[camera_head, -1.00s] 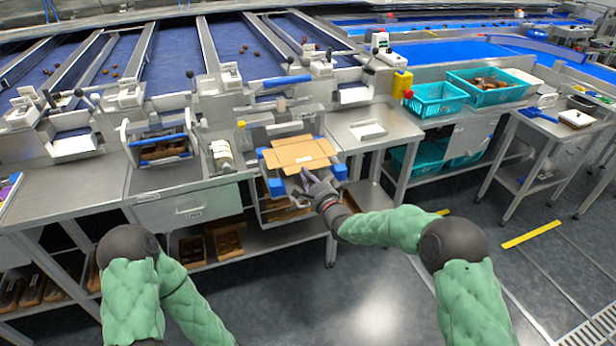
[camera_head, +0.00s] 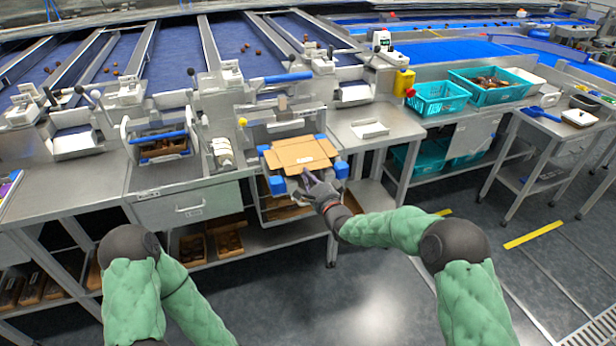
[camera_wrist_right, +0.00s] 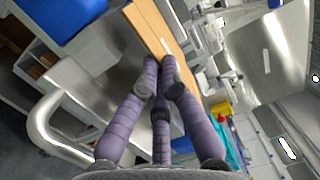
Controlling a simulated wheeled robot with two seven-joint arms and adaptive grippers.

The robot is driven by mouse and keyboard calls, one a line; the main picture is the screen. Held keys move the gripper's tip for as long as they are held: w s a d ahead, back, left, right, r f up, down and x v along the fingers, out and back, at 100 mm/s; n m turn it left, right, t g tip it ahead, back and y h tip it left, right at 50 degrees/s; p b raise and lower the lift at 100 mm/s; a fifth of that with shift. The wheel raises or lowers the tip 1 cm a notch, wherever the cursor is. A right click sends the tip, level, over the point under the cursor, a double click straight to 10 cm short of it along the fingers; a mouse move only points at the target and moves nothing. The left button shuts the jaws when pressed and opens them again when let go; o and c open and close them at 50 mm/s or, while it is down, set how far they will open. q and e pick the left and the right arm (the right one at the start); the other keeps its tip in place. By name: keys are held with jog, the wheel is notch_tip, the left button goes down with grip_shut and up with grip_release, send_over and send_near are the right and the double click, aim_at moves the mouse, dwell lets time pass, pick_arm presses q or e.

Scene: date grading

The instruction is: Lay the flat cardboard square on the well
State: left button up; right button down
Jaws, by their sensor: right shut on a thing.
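The flat cardboard square (camera_head: 300,153) is a brown sheet with a small pale label near its front edge. It lies roughly level over the well, a metal frame with blue corner blocks (camera_head: 277,186) in the head view. My right gripper (camera_head: 309,179) is at the sheet's front edge, shut on it. In the right wrist view the purple fingers (camera_wrist_right: 160,62) close on the edge of the cardboard (camera_wrist_right: 152,28). The sheet hides the well's inside, and I cannot tell whether it touches the blocks all round. My left gripper is out of view; only my left arm shows.
A metal bench with a drawer (camera_head: 190,208) stands left of the well. A metal side table (camera_head: 380,125) with a small white tray (camera_head: 369,129) stands right. Teal crates (camera_head: 438,98) are farther right. A metal bar (camera_wrist_right: 45,125) curves close by my right gripper.

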dwell(0.4)
jog(key=shift+f+b, duration=0.95)
jog(key=shift+f, duration=0.05)
dwell(1.1)
jog(key=c, duration=1.3)
grip_release()
jog(key=shift+c, duration=0.2)
